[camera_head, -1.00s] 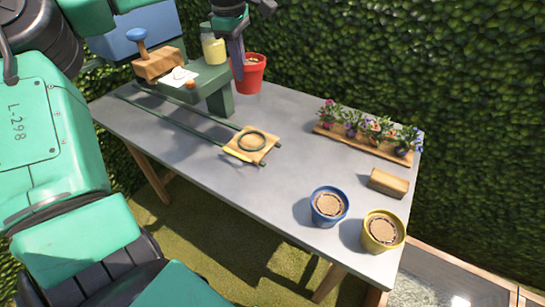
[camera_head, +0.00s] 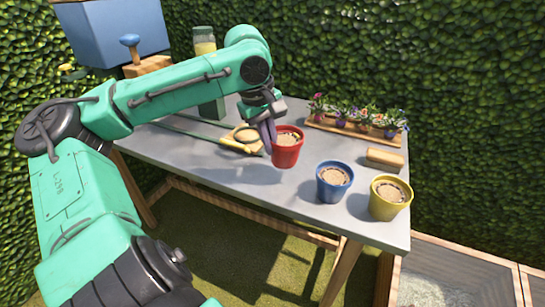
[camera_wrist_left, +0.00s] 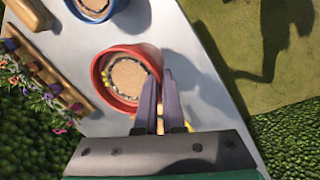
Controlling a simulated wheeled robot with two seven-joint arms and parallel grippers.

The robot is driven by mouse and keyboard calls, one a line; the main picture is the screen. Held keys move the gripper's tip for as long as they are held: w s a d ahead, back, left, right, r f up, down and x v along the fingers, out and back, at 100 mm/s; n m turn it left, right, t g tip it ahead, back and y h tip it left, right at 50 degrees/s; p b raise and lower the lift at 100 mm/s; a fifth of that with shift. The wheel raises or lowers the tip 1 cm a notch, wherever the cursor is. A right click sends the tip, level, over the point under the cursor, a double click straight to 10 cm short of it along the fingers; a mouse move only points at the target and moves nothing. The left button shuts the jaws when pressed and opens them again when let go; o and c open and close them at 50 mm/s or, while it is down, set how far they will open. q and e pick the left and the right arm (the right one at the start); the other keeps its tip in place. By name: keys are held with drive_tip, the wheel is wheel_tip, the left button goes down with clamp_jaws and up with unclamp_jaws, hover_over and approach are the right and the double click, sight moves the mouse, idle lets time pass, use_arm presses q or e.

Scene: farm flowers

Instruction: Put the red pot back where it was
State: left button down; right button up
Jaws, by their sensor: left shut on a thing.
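In the left wrist view the fingers (camera_wrist_left: 158,108) pinch the wall of the red pot (camera_wrist_left: 108,62). Whether the pot's base touches the table cannot be told. The blue pot (camera_head: 333,183) and the yellow pot (camera_head: 398,205) stand to the right in a row with it. My right gripper is not in view.
A board with several flowers (camera_head: 354,119) lies along the back of the grey table (camera_head: 225,165). A wooden block (camera_head: 385,158) sits behind the yellow pot. A small board with a ring (camera_head: 243,139) lies left of the gripper. The front edge is close.

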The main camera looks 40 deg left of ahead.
use_arm(q)
drive_tip(key=b+x, duration=0.1)
drive_tip(key=x, duration=0.1)
drive_tip(key=s+b+x, duration=0.1)
drive_tip(key=b+x, duration=0.1)
drive_tip(key=x, duration=0.1)
drive_tip(key=shift+a+f, duration=0.1)
drive_tip(key=shift+f, duration=0.2)
drive_tip(key=shift+f+b, duration=0.5)
drive_tip(key=shift+f, duration=0.2)
drive_tip(key=c, duration=1.4)
unclamp_jaws()
drive_tip(key=shift+c, duration=0.2)
drive_tip(key=o, duration=0.4)
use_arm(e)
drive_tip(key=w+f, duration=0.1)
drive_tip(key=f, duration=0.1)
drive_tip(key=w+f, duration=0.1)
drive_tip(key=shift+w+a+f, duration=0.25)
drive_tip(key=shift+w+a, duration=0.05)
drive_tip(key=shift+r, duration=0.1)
